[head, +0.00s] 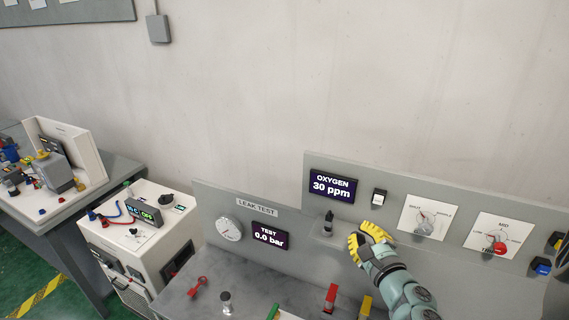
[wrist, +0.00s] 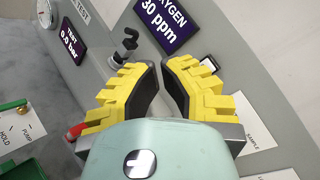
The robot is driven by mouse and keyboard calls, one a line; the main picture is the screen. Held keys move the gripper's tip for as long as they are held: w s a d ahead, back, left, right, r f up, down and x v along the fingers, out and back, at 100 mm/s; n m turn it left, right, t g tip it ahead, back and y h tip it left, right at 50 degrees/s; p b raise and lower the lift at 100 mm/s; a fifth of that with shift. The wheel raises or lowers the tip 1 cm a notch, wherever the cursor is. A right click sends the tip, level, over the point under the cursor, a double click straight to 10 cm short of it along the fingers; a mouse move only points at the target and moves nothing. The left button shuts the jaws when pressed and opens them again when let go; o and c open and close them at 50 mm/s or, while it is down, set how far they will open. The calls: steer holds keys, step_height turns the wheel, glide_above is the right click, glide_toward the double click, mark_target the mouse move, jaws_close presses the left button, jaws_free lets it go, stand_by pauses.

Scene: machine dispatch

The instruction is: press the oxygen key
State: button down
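The oxygen key appears to be the small black and white rocker key (head: 379,196) on the grey panel, just right of the OXYGEN display (head: 335,186), which reads 30 ppm. In the wrist view the key (wrist: 209,62) is partly hidden behind the right yellow finger. The display (wrist: 167,20) shows at the top there. My gripper (head: 360,238) is in front of the panel, below and left of the key in the head view, apart from it as far as I can see. Its fingertips (wrist: 160,64) nearly meet with nothing between them.
A black fitting (head: 328,224) stands out from the panel left of my gripper. Two dials (head: 424,220) are to the right. A red block (head: 330,297) and a yellow block (head: 365,306) stand below on the bench. The wall above the panel is clear.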

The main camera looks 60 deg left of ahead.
mark_target(378, 200)
steer(key=w+a+b, duration=0.1)
steer(key=w+a, duration=0.3)
steer(key=w, duration=0.2)
steer(key=shift+w, duration=0.4)
steer(key=c, duration=1.7)
jaws_free()
jaws_close()
steer(key=shift+w+a+b, duration=0.1)
steer(key=shift+a+b, duration=0.05)
steer(key=shift+b, duration=0.2)
steer(key=shift+w+a, duration=0.15)
steer(key=shift+w, duration=0.1)
